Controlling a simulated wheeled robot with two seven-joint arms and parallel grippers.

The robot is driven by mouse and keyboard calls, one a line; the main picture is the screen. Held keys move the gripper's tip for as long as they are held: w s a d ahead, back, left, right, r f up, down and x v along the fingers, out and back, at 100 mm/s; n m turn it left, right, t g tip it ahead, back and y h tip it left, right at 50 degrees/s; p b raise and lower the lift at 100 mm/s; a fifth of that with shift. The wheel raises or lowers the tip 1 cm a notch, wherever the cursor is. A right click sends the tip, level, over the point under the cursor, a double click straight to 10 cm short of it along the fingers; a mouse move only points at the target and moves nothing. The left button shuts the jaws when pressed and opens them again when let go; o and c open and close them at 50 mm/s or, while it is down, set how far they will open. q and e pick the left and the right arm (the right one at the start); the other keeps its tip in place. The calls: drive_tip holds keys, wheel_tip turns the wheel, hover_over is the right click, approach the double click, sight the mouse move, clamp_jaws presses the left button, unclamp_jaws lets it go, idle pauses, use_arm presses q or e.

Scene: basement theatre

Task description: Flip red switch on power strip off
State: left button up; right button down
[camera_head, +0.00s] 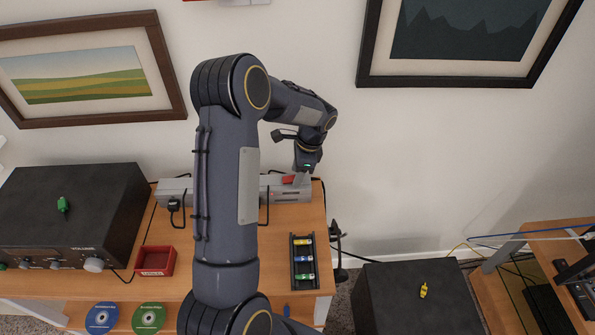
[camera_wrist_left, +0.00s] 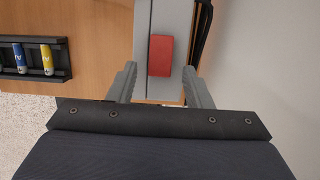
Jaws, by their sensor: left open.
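The grey power strip (camera_head: 296,194) lies along the back of the wooden table, against the wall. Its red switch (camera_head: 289,180) is near the strip's right end. My left gripper (camera_head: 301,176) points down over that end. In the left wrist view the red switch (camera_wrist_left: 160,55) lies just beyond and between the two grey fingers of my left gripper (camera_wrist_left: 160,85), which are apart. The fingers stand on either side of the strip (camera_wrist_left: 143,20); I cannot tell whether they touch it. My left arm hides the strip's middle. My right gripper is not in view.
A black rack (camera_head: 303,283) with coloured batteries is at the table's right; it also shows in the wrist view (camera_wrist_left: 8,70). A red tray (camera_head: 155,262) and a black amplifier (camera_head: 75,210) are at left. A black box (camera_head: 410,300) stands right of the table.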

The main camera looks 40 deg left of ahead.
use_arm(q)
drive_tip(key=shift+r, duration=0.1)
drive_tip(key=v, duration=0.7)
drive_tip(key=shift+r+b, duration=0.3)
drive_tip(key=shift+b, duration=0.05)
drive_tip(key=shift+d, duration=0.1)
drive_tip(key=s+d+r+n+t+h, duration=0.2)
drive_tip(key=s+d+r+n, duration=0.1)
drive_tip(key=s+r, duration=0.3)
drive_tip(key=s+d+r+n+t+h, duration=0.1)
drive_tip(key=s+d+n, duration=0.3)
drive_tip(key=s, duration=0.5)
drive_tip(key=s+d+r+n+t+h, duration=0.1)
drive_tip(key=s+d+n+t+h, duration=0.2)
drive_tip(key=s+d, duration=0.6)
drive_tip(key=shift+s+r+n+t, duration=0.3)
drive_tip(key=shift+s+n+t, duration=0.3)
drive_tip(key=shift+n+t, duration=0.15)
drive_tip(key=shift+d, duration=0.1)
